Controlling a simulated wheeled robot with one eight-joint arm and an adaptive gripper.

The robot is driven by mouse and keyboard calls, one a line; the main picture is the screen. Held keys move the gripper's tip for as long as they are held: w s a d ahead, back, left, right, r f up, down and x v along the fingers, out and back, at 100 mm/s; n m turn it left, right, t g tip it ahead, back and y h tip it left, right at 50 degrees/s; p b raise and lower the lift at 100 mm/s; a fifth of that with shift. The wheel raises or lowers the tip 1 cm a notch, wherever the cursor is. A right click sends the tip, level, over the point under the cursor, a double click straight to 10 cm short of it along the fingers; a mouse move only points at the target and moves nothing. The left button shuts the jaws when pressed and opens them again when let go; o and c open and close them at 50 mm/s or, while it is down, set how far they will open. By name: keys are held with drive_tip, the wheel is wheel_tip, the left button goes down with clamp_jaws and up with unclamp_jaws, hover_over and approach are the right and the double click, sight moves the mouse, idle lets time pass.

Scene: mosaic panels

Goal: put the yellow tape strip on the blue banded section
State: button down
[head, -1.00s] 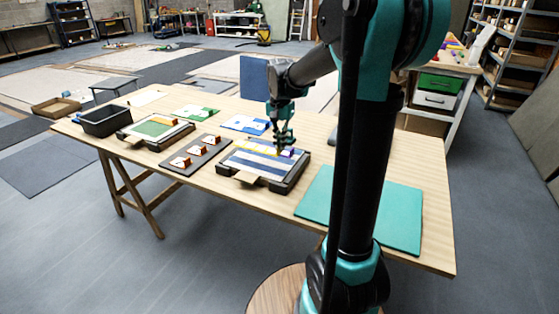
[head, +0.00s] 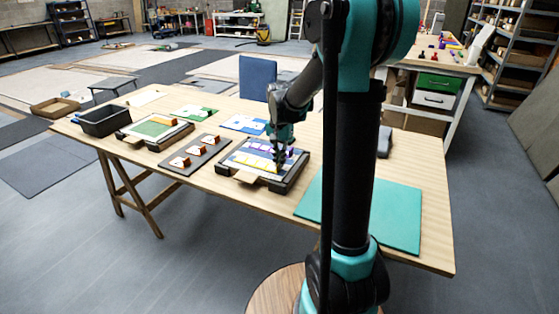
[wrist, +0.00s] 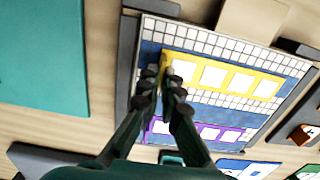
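The yellow tape strip (head: 257,163), with several white squares, is over the near part of the mosaic panel. In the wrist view the yellow strip (wrist: 225,77) lies along a blue banded section (wrist: 215,98), with blue showing along its edges. I cannot tell whether it touches the panel. My gripper (head: 279,163) is above the right side of the panel. In the wrist view the gripper's fingertips (wrist: 164,82) close around the yellow strip's left end and partly hide it. White gridded bands (wrist: 230,42) lie between the blue ones.
A purple strip (wrist: 205,131) lies on the panel's far side. The panel sits in a dark frame (head: 285,186). A dark rack (head: 190,170) with several orange-brown pieces stands to its left, a blue-and-white sheet (head: 243,124) behind it. A teal mat (head: 395,215) lies to the right.

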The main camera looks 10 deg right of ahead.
drive_tip(key=c, duration=1.7)
unclamp_jaws()
wheel_tip(320, 180, up, 12)
drive_tip(key=shift+r, duration=0.15)
